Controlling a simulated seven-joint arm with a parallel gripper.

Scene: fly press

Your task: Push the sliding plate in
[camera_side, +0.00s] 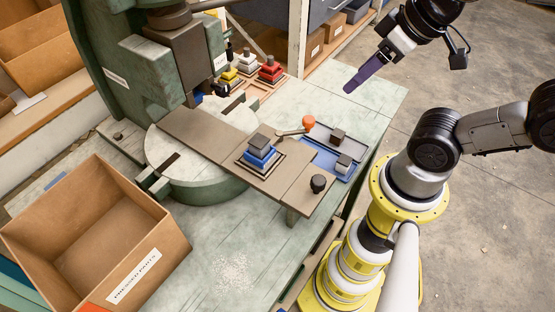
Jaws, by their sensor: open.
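The sliding plate (290,190) is a long brown-grey plate lying over the round green press bed (200,188). Its right end sticks out past the bed toward the table's right side. A black knob (318,183) stands on that outer end. A stacked part (260,151) with a blue middle and grey top sits on the plate near the outer end. The press ram (178,55) is raised above the bed. My gripper (350,88) is open, with long purple fingers that overlap in this view, so their gap is hidden. It is empty, up and right of the plate, apart from it.
A blue tray (326,160) with small grey blocks lies behind the plate's outer end, beside an orange-ended lever (308,122). Yellow and red stacked parts (270,70) stand further back. A cardboard box (105,235) labelled "pressed parts" stands at left. The table's front is mostly clear.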

